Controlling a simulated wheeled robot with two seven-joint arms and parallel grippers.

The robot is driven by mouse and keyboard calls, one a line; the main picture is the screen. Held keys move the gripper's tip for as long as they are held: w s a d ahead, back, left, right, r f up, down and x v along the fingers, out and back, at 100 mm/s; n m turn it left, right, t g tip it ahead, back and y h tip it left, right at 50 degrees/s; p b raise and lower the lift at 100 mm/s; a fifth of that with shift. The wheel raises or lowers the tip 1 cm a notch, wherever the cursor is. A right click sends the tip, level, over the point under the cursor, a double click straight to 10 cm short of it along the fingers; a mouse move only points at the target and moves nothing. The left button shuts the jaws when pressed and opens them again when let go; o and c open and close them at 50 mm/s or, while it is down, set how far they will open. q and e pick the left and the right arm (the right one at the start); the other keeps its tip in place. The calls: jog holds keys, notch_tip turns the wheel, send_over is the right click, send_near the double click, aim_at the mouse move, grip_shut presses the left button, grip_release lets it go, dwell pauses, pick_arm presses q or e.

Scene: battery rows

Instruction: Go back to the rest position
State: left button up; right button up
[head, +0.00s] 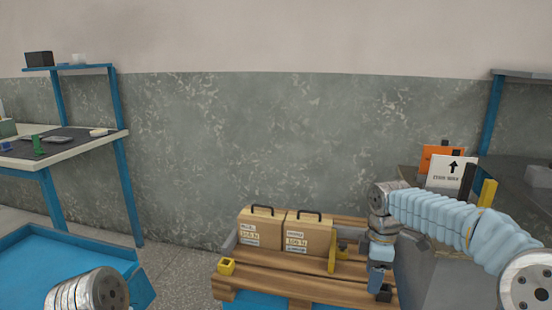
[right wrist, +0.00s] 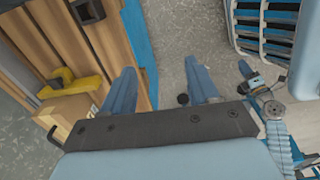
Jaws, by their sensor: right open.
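My right arm comes in from the right in a light blue sleeve and bends down at the wrist. My right gripper (head: 380,286) hangs at the right end of the wooden pallet (head: 262,285). In the right wrist view its two blue fingers (right wrist: 163,85) are spread, with nothing between them and floor beyond. The pallet's edge (right wrist: 118,42) is close on the left there. Two tan battery boxes (head: 260,228) (head: 308,236) with black handles stand side by side on the pallet. Only a round joint of my left arm shows at lower left; my left gripper is out of view.
Yellow blocks (head: 226,266) are on the pallet's edge. A grey bench (head: 520,178) with an orange sign (head: 440,152) and a white arrow sign (head: 453,171) stands right. A blue tray (head: 60,250) and a blue-legged workbench (head: 85,145) are left. Floor between them is clear.

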jog(key=s+a+f+m+y, duration=0.15)
jog(key=a+f, duration=0.25)
jog(key=f, duration=0.5)
jog(key=s+a+f+m+y, duration=0.1)
jog(key=s+a+f+m, duration=0.2)
jog(key=f, duration=0.5)
jog(key=s+a+f+m+y, duration=0.1)
jog(key=s+a+f+m, duration=0.25)
jog(key=f, duration=0.55)
jog(key=s+a+f+m, duration=0.2)
jog(key=s+f+m, duration=0.6)
jog(key=s, duration=0.8)
notch_tip(320, 180, down, 3)
jog(key=shift+r+m+t, duration=0.1)
jog(key=shift+m+t, duration=0.2)
jog(key=shift+m, duration=0.1)
jog(key=shift+y, duration=0.25)
